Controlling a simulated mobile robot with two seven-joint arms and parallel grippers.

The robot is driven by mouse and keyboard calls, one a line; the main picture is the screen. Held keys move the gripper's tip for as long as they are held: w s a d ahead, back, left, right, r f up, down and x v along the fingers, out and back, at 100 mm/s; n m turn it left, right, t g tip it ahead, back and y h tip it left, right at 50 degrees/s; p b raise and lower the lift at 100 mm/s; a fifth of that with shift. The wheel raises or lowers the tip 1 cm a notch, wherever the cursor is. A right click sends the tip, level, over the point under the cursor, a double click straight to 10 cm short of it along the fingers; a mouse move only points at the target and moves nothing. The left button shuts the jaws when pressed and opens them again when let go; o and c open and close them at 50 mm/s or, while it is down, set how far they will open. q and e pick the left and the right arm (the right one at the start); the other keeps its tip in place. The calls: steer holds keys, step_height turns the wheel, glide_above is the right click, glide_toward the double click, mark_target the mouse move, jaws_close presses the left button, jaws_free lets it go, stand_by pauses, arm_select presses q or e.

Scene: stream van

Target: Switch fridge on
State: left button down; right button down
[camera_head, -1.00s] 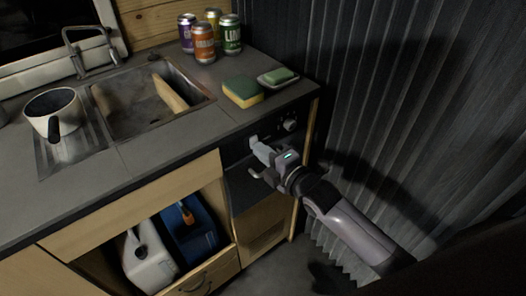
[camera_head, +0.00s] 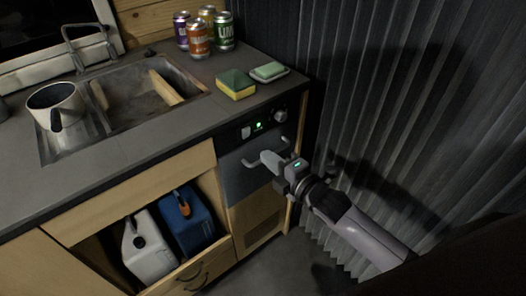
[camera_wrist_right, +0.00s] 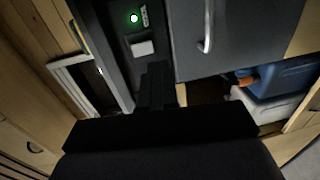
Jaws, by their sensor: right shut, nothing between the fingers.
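The fridge (camera_head: 238,184) is a dark grey door with a bar handle, set in the counter's right end. Its black control strip (camera_head: 268,124) holds a pale square switch (camera_head: 245,132), a lit green lamp (camera_head: 258,125) and a round knob (camera_head: 280,116). In the right wrist view the lamp (camera_wrist_right: 134,18) glows beside the switch (camera_wrist_right: 141,47), with the door handle (camera_wrist_right: 207,30) to the right. My right gripper (camera_head: 265,157) is shut and empty, in front of the door just below the strip. My left gripper is not in view.
A sponge (camera_head: 236,84), a soap dish (camera_head: 270,72) and several cans (camera_head: 200,40) stand on the counter. A kettle-like pot (camera_head: 55,105) sits by the sink (camera_head: 140,98). A corrugated wall (camera_head: 400,100) bounds the right.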

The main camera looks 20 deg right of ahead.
steer(key=s+d+f, duration=0.1)
steer(key=s+d, duration=0.1)
steer(key=s, duration=0.4)
steer(key=shift+s+d, duration=0.25)
steer(key=shift+s, duration=0.1)
steer(key=s+f+m+g+h+p, duration=0.3)
steer(key=s+f+m+g, duration=0.2)
steer(key=s+f+m, duration=0.5)
steer(key=s+m, duration=0.5)
steer(key=m, duration=0.4)
steer(key=shift+m, duration=0.3)
steer(key=shift+f, duration=0.1)
